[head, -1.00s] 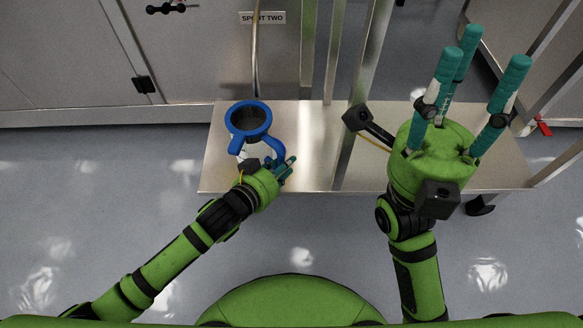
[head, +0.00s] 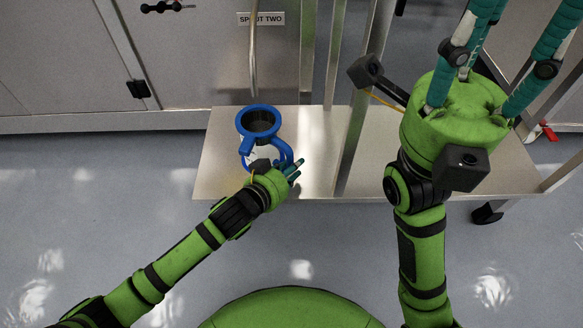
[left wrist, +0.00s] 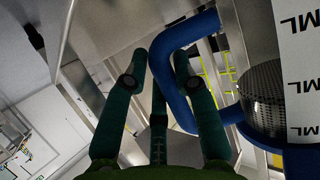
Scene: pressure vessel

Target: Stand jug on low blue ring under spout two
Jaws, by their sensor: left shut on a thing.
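The jug has a blue rim (head: 258,121), a dark inside and a blue handle (head: 286,152). It stands upright over the metal bench below spout two's thin pipe (head: 253,60); I cannot tell whether it touches the bench. My left gripper (head: 292,170) is shut on the handle, near the bench's front edge. The left wrist view shows the handle (left wrist: 172,80) by the fingers and the white jug body (left wrist: 298,50) marked ML. I cannot pick out a separate low blue ring. My right gripper (head: 500,45) is open and empty, its fingers spread and partly out of view.
The metal bench (head: 315,175) has free room right of the jug. Upright metal posts (head: 355,120) rise from it between my arms. A grey cabinet with a SPOUT TWO label (head: 261,19) stands behind. A grey perforated metal piece (left wrist: 262,95) shows beside the jug.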

